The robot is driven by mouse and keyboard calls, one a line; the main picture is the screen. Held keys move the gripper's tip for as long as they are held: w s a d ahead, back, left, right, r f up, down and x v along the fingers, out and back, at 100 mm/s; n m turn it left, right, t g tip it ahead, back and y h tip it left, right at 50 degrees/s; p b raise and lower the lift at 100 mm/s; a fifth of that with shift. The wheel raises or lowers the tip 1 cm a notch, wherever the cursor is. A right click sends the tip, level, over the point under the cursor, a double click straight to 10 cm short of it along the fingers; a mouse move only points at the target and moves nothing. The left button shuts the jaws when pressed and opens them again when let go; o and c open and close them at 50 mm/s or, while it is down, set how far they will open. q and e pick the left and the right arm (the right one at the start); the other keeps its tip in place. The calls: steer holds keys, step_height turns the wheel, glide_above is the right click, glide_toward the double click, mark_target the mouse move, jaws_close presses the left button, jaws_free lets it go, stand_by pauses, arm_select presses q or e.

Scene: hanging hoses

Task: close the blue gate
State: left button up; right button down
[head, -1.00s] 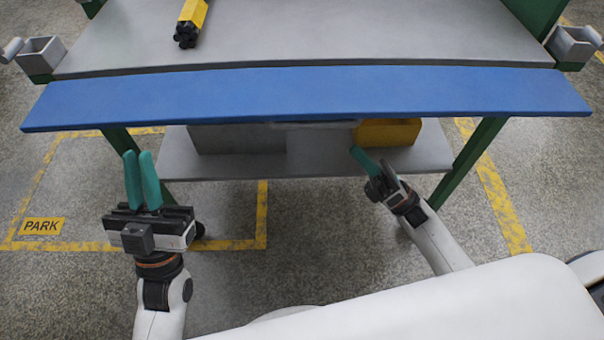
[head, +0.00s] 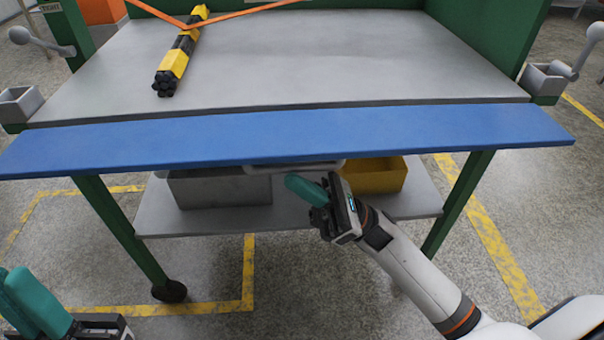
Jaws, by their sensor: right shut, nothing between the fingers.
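The blue gate (head: 290,138) is a long flat panel along the front edge of the grey table top (head: 300,65). It lies folded outward, its broad face upward. A grey bar, perhaps its handle, (head: 292,168) shows just under its front edge. My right gripper (head: 302,187) is shut and empty, with teal fingers just below the gate's front edge, near that bar. I cannot tell whether it touches the bar. My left gripper (head: 28,298) is at the bottom left corner, partly cut off, well away from the gate; its finger gap is unclear.
A yellow and black bundle (head: 180,55) lies on the table top, with an orange strap (head: 250,13) behind. A grey bin (head: 220,188) and yellow bin (head: 375,176) sit on the lower shelf. Grey boxes with lever arms flank the table, including the right box (head: 545,80). Green legs stand below.

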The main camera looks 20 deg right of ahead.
mark_target(293, 148)
steer(key=shift+r, duration=1.05)
